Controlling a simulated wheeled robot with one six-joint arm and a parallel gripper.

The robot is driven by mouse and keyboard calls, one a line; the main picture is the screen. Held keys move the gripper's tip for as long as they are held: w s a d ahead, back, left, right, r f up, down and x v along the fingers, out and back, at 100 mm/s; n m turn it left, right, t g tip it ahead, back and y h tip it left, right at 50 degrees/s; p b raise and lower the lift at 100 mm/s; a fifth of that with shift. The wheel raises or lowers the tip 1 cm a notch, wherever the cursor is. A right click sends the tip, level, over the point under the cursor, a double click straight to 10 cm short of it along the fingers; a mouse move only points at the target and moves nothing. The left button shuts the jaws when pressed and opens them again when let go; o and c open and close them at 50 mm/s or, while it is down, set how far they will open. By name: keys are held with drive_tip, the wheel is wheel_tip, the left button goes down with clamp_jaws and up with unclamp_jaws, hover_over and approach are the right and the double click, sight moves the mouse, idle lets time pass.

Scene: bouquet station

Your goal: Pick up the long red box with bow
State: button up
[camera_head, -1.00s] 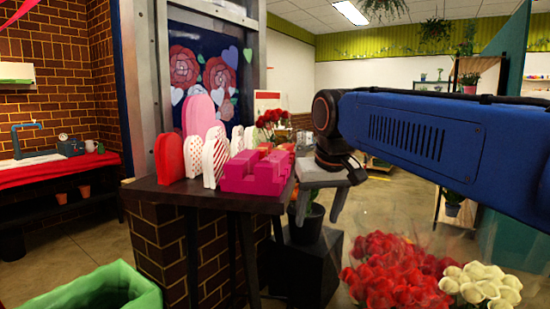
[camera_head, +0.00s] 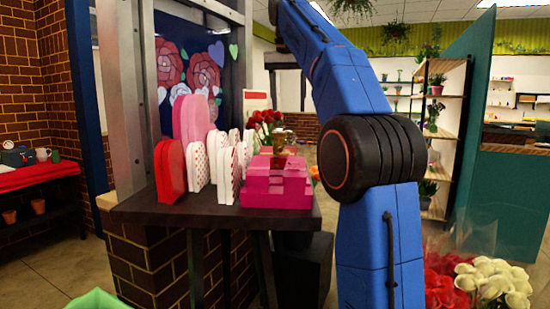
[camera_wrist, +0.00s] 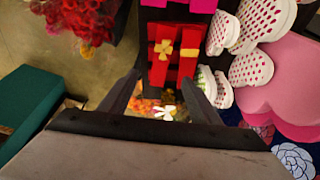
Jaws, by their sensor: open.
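In the wrist view, a long red box with a gold bow (camera_wrist: 158,68) lies on a dark surface, beside a second red box with a gold band (camera_wrist: 188,66). My gripper (camera_wrist: 164,80) is open, its two dark fingers spread on either side of the red boxes in the picture, with nothing between them. The red boxes are mostly hidden there behind magenta boxes.
Magenta boxes (camera_head: 275,190) stand at the front of the dark table (camera_head: 215,218). Red, white and pink heart-shaped boxes (camera_head: 169,172) stand upright to their left. Red flowers (camera_head: 265,117) are behind. White roses (camera_head: 492,280) sit at lower right.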

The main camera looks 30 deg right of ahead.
hover_over(288, 152)
drive_tip(key=s+a, duration=0.2)
drive_tip(key=f, duration=1)
drive_tip(key=shift+d+f, duration=0.15)
drive_tip(key=shift+d, duration=0.05)
drive_tip(key=shift+x, duration=3.05)
drive_tip(key=shift+d, duration=0.2)
drive_tip(key=c, duration=1.2)
